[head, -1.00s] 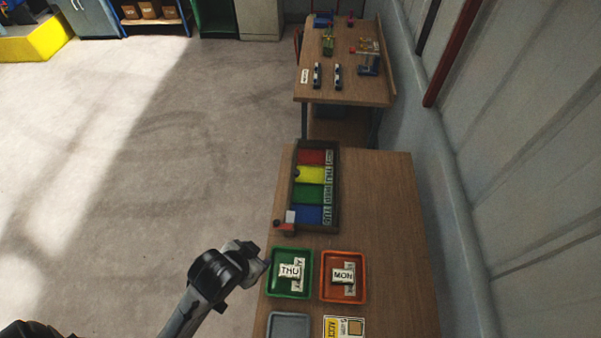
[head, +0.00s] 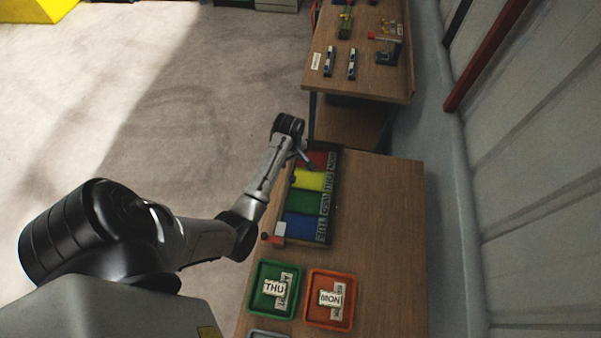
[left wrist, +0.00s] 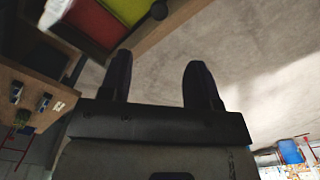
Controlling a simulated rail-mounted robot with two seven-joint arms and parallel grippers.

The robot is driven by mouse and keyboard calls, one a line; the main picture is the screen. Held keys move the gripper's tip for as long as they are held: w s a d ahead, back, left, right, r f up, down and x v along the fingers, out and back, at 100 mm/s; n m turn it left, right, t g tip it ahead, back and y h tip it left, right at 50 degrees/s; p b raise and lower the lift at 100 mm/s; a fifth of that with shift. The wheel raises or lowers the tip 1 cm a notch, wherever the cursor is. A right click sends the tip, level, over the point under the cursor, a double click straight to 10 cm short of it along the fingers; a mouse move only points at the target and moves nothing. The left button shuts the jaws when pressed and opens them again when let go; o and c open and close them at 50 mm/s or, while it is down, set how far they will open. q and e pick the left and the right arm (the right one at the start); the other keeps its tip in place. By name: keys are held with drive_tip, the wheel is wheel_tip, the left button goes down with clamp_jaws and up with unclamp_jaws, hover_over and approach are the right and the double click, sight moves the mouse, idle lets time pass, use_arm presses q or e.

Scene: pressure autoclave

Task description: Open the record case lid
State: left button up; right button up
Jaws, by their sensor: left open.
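The record case (head: 333,197) is a dark wooden tray-like box on the near table, with red, yellow, green and blue panels and a strip of day labels along its right side. A small dark knob (head: 293,179) sits on its left side by the yellow panel; a dark knob also shows in the left wrist view (left wrist: 158,10). My left gripper (head: 308,161) is open at the case's far left corner, beside the red panel. In the left wrist view its two fingers (left wrist: 158,78) are apart with nothing between them. I cannot tell whether it touches the case. My right gripper is out of view.
A green tray (head: 251,301) with a THU card and an orange tray (head: 308,309) with a MON card lie nearer on the table (head: 390,245). A red-and-white block (head: 279,230) is at the case's near left corner. Another table (head: 330,90) stands beyond. A wall runs along the right.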

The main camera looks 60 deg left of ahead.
sight(292, 178)
use_arm(q)
drive_tip(key=shift+n, duration=0.7)
wheel_tip(292, 178, down, 14)
drive_tip(key=shift+r, duration=0.2)
drive_tip(key=shift+c, duration=0.2)
clamp_jaws()
